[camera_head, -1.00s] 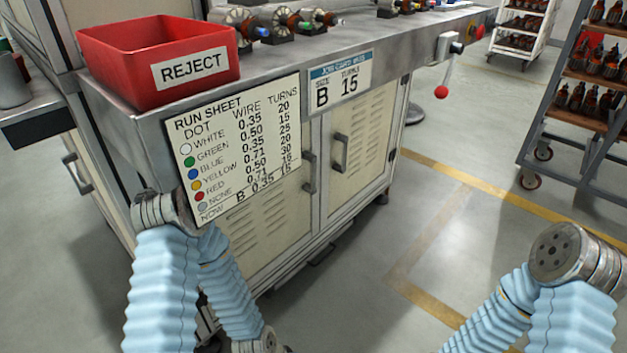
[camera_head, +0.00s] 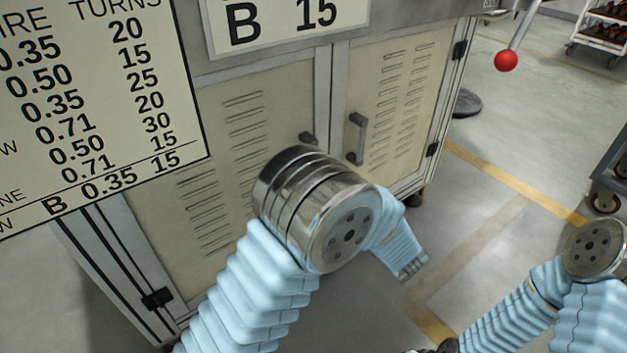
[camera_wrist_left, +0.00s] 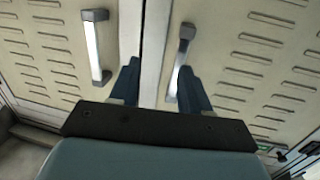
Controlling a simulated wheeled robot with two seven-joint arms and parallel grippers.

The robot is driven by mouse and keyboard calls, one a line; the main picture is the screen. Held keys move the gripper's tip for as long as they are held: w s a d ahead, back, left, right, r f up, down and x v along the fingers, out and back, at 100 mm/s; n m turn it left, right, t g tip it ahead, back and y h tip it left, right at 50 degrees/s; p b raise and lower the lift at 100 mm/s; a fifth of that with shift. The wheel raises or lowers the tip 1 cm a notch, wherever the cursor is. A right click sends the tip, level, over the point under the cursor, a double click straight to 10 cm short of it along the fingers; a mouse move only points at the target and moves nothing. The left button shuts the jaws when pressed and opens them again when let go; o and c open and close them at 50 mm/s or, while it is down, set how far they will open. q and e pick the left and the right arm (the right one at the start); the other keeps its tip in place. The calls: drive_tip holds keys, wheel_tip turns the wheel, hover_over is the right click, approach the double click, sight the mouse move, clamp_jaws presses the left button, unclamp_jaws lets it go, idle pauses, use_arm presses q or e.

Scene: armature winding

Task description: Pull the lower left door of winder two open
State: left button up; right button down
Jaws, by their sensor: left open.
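The left cabinet door (camera_head: 235,130) is cream, louvred and shut, partly covered by the run sheet. Its grey bar handle (camera_head: 307,139) shows only at the upper end; my left arm hides the rest. The right door (camera_head: 405,95) is shut beside it, with its own handle (camera_head: 357,138). My left gripper (camera_wrist_left: 158,75) is open in the left wrist view, facing the seam between the doors. One bar handle (camera_wrist_left: 180,60) lies between the fingers, close to the right finger; contact cannot be told. The other handle (camera_wrist_left: 95,45) is outside the left finger. My right gripper is out of view.
The run sheet (camera_head: 90,110) and job card (camera_head: 285,22) hang above the doors. A red-knobbed lever (camera_head: 506,61) sticks out at the upper right. Grey floor (camera_head: 480,250) is open right of the cabinet. A rack (camera_head: 610,180) stands at the right edge.

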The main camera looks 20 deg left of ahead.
use_arm(q)
drive_tip(key=s+d+r+n+g+y, duration=0.2)
drive_tip(key=s+r+y, duration=0.1)
drive_tip(key=s+r, duration=0.1)
drive_tip(key=b+x, duration=0.2)
drive_tip(key=x, duration=1.1)
drive_tip(key=shift+w+a+f, duration=0.1)
drive_tip(key=shift+w+a, duration=0.05)
drive_tip(key=shift+w, duration=0.15)
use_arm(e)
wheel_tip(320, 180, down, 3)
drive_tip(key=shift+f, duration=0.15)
use_arm(q)
drive_tip(key=shift+c, duration=0.5)
clamp_jaws()
